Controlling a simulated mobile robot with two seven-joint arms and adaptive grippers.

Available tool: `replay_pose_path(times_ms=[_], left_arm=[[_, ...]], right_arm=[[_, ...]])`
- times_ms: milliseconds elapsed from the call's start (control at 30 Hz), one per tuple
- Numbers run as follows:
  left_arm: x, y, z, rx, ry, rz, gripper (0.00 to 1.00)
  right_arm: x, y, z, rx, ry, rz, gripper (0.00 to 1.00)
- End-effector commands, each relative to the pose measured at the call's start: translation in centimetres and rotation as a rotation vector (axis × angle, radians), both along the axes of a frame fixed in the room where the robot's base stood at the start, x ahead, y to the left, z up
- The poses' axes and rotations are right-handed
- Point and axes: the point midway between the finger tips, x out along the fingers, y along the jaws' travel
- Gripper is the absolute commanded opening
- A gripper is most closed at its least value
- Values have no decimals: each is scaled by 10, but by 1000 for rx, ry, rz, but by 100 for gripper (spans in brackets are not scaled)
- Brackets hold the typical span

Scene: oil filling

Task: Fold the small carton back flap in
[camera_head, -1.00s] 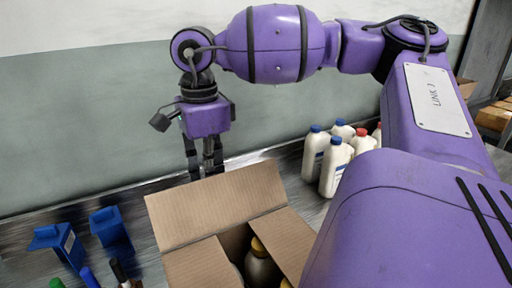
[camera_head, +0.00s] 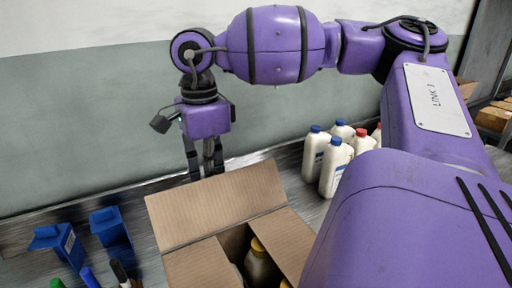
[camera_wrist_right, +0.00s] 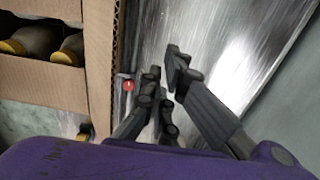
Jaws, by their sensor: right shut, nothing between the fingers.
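The small open carton (camera_head: 232,243) stands at the bottom centre of the head view. Its back flap (camera_head: 215,205) stands up, leaning back toward the wall. A left flap (camera_head: 200,265) and a right flap (camera_head: 285,238) also show. My right gripper (camera_head: 205,172) points down behind the back flap, its fingertips partly hidden by the flap. In the right wrist view my right gripper (camera_wrist_right: 164,75) is shut and empty, just beside the carton's cardboard edge (camera_wrist_right: 99,60). Bottles with yellow caps (camera_head: 258,246) stand inside the carton. My left gripper is out of view.
White bottles (camera_head: 333,165) with blue and red caps stand right of the carton. Blue containers (camera_head: 110,228) and markers (camera_head: 120,272) are at the left. The wall (camera_head: 80,120) is close behind my right gripper. My right arm hides the lower right.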

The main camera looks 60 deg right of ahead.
Motion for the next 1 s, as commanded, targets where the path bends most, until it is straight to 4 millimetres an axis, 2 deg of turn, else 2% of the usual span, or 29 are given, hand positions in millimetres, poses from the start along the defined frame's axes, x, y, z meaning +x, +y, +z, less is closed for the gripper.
replay_pose_path(times_ms=[200, 300, 533, 800, 1000], left_arm=[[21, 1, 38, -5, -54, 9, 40], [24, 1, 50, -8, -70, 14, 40], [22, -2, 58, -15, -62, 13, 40], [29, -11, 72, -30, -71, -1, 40], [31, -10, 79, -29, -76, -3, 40]], right_arm=[[-24, 12, 10, 1, -9, 3, 0], [-35, 19, 9, 0, -9, 3, 0], [-63, 35, 6, 0, -6, 3, 0], [-96, 53, 5, 1, -5, 3, 0], [-121, 67, 4, 1, -5, 3, 0]])
